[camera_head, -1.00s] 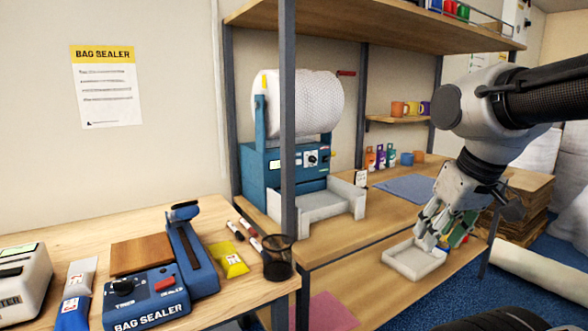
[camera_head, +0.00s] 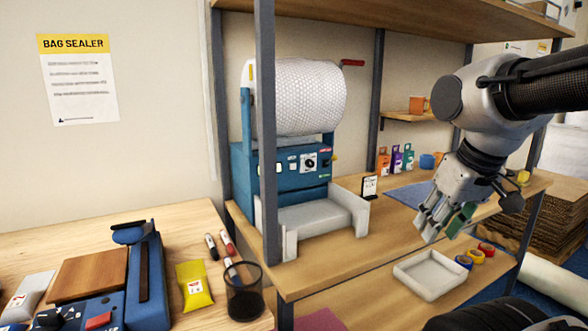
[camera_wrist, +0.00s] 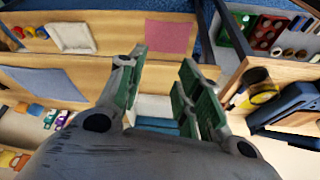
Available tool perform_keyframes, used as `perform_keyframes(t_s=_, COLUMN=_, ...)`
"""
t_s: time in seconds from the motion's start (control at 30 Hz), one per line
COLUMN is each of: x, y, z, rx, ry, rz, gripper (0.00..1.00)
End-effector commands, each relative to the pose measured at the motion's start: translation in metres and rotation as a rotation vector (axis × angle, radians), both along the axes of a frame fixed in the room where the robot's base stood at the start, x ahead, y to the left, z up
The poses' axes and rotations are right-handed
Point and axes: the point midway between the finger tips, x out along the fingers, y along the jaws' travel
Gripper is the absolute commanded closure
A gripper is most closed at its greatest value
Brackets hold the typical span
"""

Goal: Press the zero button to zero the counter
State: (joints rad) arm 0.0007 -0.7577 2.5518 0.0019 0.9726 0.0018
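A blue machine (camera_head: 262,172) stands on the shelf unit's worktop, under a large roll of bubble wrap (camera_head: 300,95). Its front panel carries a round dial (camera_head: 309,163), a small red patch above it and other small controls. I cannot make out which is the zero button, nor read a counter. My gripper (camera_head: 440,222) is to the right of the machine, pointing down and well apart from it. In the wrist view my gripper (camera_wrist: 163,62) has its green-padded fingers apart with nothing between them. Part of a blue surface (camera_wrist: 157,125) shows between the fingers lower down.
A grey post (camera_head: 266,130) stands in front of the machine's left part. A white trough (camera_head: 325,215) lies before it. A small sign (camera_head: 369,187), white tray (camera_head: 430,274) and tape rolls (camera_head: 476,254) are to the right. A bag sealer (camera_head: 145,275) and pen cup (camera_head: 244,292) are at left.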

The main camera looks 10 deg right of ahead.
Motion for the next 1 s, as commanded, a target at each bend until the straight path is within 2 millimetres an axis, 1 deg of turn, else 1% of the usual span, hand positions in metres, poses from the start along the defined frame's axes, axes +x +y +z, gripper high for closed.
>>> perform_keyframes(t_s=0.03, x=0.0, y=0.0, z=0.0, rx=0.0, ry=0.0, rz=0.0, gripper=0.8)
perform_keyframes(t_s=0.13, x=0.0, y=0.0, z=0.0, rx=0.0, ry=0.0, rz=0.0, gripper=0.98)
perform_keyframes(t_s=0.17, x=0.0, y=0.0, z=0.0, rx=0.0, ry=0.0, rz=0.0, gripper=1.0)
perform_keyframes(t_s=1.0, x=0.0001, y=0.0, z=-0.0001, rx=0.0, ry=0.0, rz=0.0, gripper=1.0)
